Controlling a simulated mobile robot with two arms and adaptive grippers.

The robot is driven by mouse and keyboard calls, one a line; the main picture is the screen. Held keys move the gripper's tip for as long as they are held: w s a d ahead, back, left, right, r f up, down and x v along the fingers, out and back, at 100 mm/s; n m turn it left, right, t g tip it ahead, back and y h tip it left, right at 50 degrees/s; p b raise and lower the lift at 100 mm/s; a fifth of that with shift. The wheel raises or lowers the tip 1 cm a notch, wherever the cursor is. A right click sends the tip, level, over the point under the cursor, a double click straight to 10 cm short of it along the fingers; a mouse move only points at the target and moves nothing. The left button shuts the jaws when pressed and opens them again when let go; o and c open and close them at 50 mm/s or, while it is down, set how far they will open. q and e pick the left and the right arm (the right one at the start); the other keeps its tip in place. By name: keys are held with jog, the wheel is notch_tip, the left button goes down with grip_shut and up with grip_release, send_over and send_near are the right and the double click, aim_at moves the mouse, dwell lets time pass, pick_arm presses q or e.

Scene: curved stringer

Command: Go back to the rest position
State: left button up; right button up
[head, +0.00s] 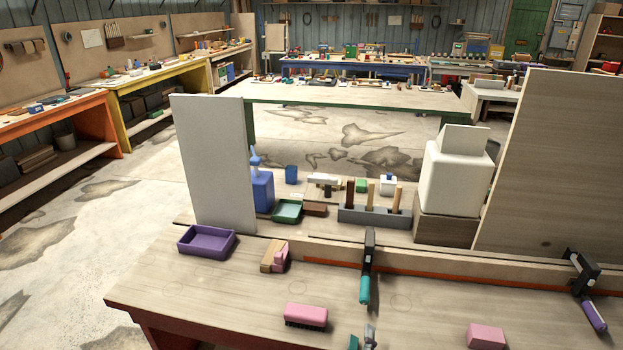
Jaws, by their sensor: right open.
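The curved stringer shows as a long wooden strip with an orange lower edge (440,275) along the back of the near workbench (190,280). A clamp with a teal handle (365,285) sits on it near the middle. A clamp with a purple handle (592,312) sits on it at the right. My left gripper is not in view.
On the bench are a purple tray (206,242), a pink brush (305,316), a pink block (486,336) and a wood-and-pink piece (275,257). A pale upright panel (215,160) and a large wooden panel (555,170) rise behind. The bench's left front is clear.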

jog(key=s+d+f+m+g+h, duration=0.1)
jog(key=s+d+m+g, duration=0.4)
jog(key=m, duration=0.7)
jog(key=s+d+f+m+g+h, duration=0.15)
jog(key=s+m+g, duration=0.25)
jog(key=s+m, duration=0.55)
jog(key=s+a+r+m+g+y, duration=0.1)
jog(key=s+r+m+g+y, duration=0.2)
jog(key=s+m, duration=0.55)
jog(key=s+a+r+m+g+y, duration=0.1)
jog(key=s+r+m+y, duration=0.3)
jog(key=m, duration=0.8)
notch_tip(320, 180, down, 29)
jog(key=s+g+b, duration=0.2)
jog(key=s, duration=0.1)
jog(key=s+d+f+g+b, duration=0.1)
jog(key=s+d+f, duration=0.2)
jog(key=s+f, duration=1.3)
jog(key=shift+f+y, duration=0.35)
jog(key=shift+f, duration=0.3)
